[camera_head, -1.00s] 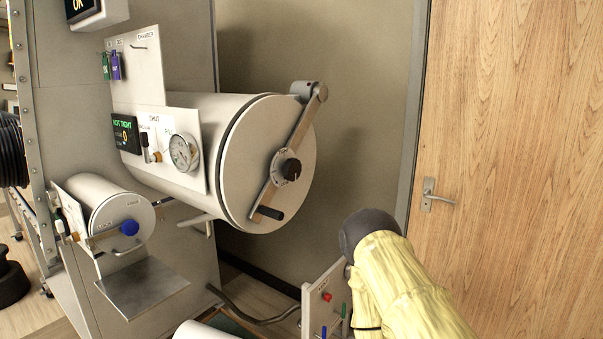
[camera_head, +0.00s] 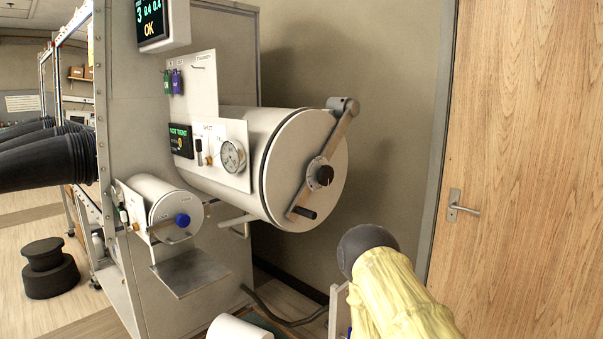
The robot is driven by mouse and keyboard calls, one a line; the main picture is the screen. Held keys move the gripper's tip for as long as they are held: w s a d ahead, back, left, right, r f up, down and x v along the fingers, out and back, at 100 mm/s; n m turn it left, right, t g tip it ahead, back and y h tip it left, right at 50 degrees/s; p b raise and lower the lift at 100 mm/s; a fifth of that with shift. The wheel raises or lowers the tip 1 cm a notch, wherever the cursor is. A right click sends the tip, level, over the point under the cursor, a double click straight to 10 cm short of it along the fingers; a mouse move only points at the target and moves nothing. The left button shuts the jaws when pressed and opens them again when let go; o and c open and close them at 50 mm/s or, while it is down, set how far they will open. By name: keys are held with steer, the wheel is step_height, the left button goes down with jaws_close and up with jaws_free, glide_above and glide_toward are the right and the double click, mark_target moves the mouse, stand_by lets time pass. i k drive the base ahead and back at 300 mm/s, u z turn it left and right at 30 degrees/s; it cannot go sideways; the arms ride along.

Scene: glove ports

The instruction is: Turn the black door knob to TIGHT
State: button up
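The black door knob (camera_head: 325,175) sits at the middle of a metal bar (camera_head: 335,145) across the round door (camera_head: 290,185) of the large white chamber. A black handle (camera_head: 304,212) sticks out at the bar's lower end. My arm, in a yellow sleeve with a dark rounded end, is at the lower right, apart from the knob. My gripper's fingers do not show.
A smaller white chamber with a blue knob (camera_head: 183,220) is at the left, above a metal shelf (camera_head: 190,272). Black gloves (camera_head: 45,160) jut out at far left. A black stepped object (camera_head: 50,268) stands on the floor. A wooden door (camera_head: 530,150) is at right.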

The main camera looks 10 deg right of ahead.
mark_target(325, 175)
steer(key=z, duration=0.2)
steer(key=i, duration=0.85)
steer(key=z, duration=0.45)
